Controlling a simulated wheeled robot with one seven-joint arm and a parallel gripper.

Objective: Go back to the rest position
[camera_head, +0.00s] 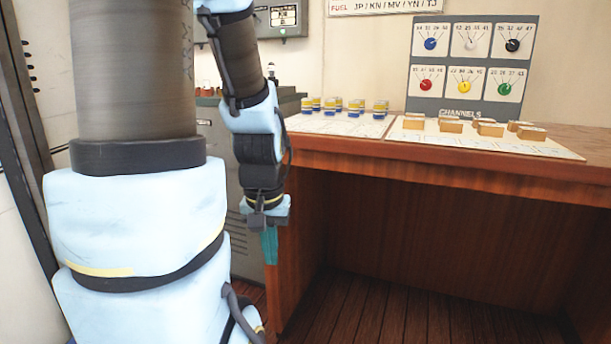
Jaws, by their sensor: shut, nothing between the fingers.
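My gripper (270,245) hangs at the end of my arm, pointing down, left of the middle of the view. Its teal fingers are together with nothing between them. It is in front of the left side of the wooden desk (450,160), lower than the desk top. I cannot tell if it touches the desk's side panel. My arm is folded downward beside my column at the left.
Several blue-and-yellow cylinders (357,106) stand on a white sheet on the desk. Several tan blocks (490,129) lie on another sheet. A grey panel with coloured knobs (470,62) stands behind them. A grey cabinet (220,165) is behind my arm. Under the desk is open.

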